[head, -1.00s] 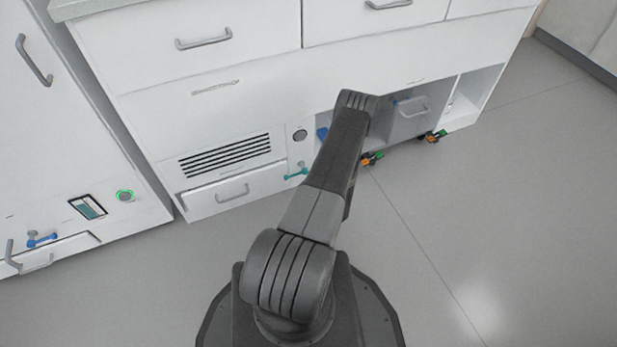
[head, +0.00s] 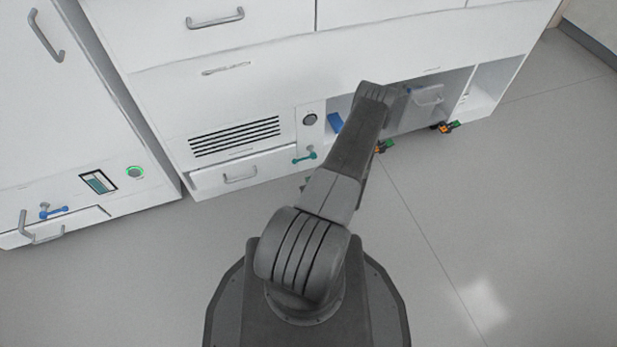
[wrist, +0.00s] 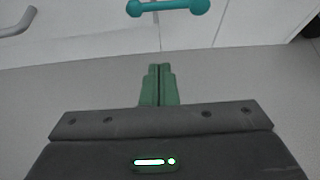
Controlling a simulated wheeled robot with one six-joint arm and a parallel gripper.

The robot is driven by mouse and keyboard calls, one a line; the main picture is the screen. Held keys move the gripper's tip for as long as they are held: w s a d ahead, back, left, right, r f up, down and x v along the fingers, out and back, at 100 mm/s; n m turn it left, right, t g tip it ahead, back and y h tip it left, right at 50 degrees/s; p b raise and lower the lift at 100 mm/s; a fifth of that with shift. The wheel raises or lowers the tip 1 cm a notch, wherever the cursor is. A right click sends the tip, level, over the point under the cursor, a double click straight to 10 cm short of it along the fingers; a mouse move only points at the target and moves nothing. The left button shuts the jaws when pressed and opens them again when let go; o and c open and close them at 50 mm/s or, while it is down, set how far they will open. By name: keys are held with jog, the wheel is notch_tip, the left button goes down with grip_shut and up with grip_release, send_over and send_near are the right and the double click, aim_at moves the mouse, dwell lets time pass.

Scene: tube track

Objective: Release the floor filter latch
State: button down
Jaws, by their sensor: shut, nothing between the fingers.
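A teal latch handle (head: 304,158) with round ends sits low on the white cabinet front, right of the drawer under the vent. In the wrist view the teal latch (wrist: 168,7) lies at the top edge, beyond my fingertips and apart from them. My gripper (wrist: 159,68) is shut and empty, its green fingers together and pointing toward the cabinet. In the head view the gripper is mostly hidden by my arm. A second latch, blue (head: 53,211), is on the left cabinet.
A low drawer with a grey handle (head: 240,177) stands slightly out below the black vent (head: 235,136). An open bay holds a blue item (head: 335,122) and a grey bin (head: 420,108) with orange-green casters (head: 445,127). The floor to the right is clear.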

aim_at(304, 159)
jog(key=b+x, duration=0.3)
jog(key=x, duration=0.5)
jog(key=shift+w+a+r, duration=0.1)
jog(key=shift+w+r, duration=0.1)
jog(key=shift+r, duration=0.75)
jog(key=shift+w+a+r, duration=0.1)
jog(key=shift+w+r, duration=0.15)
jog(key=shift+r, duration=0.7)
